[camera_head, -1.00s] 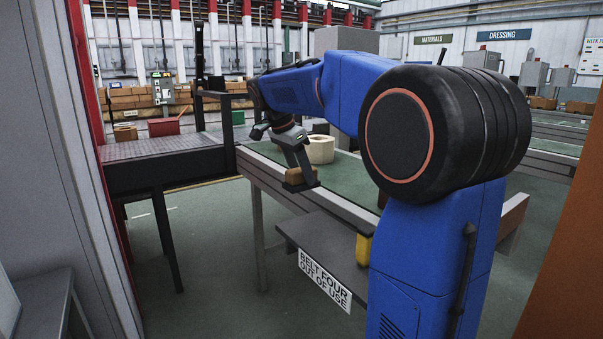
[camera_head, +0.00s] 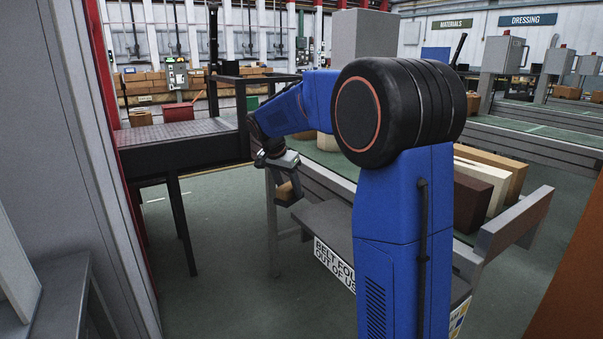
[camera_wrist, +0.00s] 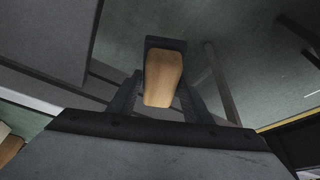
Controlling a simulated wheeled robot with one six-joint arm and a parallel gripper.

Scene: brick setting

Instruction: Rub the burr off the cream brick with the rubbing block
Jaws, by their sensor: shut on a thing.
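My gripper (camera_head: 286,182) is shut on a tan wooden block with a dark grey plate, which looks like the rubbing block (camera_wrist: 163,78). In the wrist view the block sits between both fingers, held in the air over the floor, clear of any brick. A cream brick (camera_head: 484,182) stands on the belt table at the right, between a dark brown brick (camera_head: 470,204) and a tan brick (camera_head: 500,165). It is well to the right of my gripper, beyond my arm. My arm hides part of the row. I cannot make out a burr.
A grey shelf (camera_head: 325,222) with a sign reading "BELT FOUR OUT OF USE" (camera_head: 335,264) juts out below my gripper. A dark metal table (camera_head: 180,145) stands at the left. A grey rail (camera_head: 515,222) edges the belt table's near end. Open floor lies between the tables.

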